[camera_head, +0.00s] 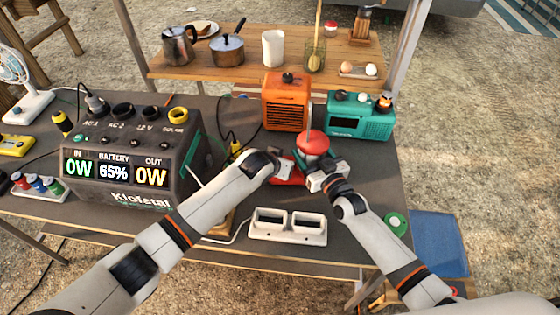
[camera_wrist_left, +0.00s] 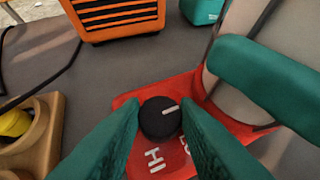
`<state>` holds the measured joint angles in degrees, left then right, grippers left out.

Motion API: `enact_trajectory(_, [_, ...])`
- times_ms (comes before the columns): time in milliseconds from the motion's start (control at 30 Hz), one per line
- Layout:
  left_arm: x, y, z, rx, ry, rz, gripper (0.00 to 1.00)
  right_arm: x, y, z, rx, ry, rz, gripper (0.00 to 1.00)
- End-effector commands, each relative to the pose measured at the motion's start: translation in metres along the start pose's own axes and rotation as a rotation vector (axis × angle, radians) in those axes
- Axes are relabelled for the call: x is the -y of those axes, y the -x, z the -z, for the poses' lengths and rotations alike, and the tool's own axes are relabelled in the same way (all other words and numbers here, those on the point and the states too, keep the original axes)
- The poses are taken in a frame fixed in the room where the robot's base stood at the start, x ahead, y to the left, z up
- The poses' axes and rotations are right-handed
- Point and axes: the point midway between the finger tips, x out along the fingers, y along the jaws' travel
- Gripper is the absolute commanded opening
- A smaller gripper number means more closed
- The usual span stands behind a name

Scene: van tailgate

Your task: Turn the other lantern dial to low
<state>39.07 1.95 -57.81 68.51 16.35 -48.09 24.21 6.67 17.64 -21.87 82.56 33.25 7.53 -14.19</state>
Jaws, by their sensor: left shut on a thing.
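The red lantern (camera_head: 313,143) stands near the right end of the table. Its red base (camera_wrist_left: 210,112) fills the middle of the left wrist view. A round black dial (camera_wrist_left: 159,119) with a white pointer line sits on this base. The line points right and slightly up. A white "HI" is printed below the dial; another label beside it is partly hidden by a finger. My left gripper (camera_wrist_left: 161,112) is shut on the dial, one teal finger on each side. My right gripper (camera_head: 326,172) is at the lantern's right side; a teal finger crosses in front of the lantern's globe. Its jaw opening is hidden.
An orange heater-like box (camera_head: 287,101) and a teal radio-like box (camera_head: 359,116) stand behind the lantern. A white two-slot holder (camera_head: 288,226) lies in front. The black power station (camera_head: 130,155) stands left of my left arm. A wooden holder (camera_wrist_left: 35,125) is close by.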

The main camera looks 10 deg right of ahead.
Motion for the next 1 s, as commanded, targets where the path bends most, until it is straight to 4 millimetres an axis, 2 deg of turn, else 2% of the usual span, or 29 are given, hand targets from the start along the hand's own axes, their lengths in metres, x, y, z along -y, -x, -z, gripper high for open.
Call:
enact_trajectory(467, [-0.0038, -0.0004, 0.0003, -0.005, -0.114, 0.112, 0.05, -0.0009, 0.0001, 0.0005, -0.001, -0.002, -0.001, 0.26])
enact_trajectory(1000, [-0.009, -0.0028, -0.0017, -0.007, -0.455, 0.46, 0.05, -0.0009, 0.0002, 0.0005, -0.001, -0.002, -0.001, 0.26])
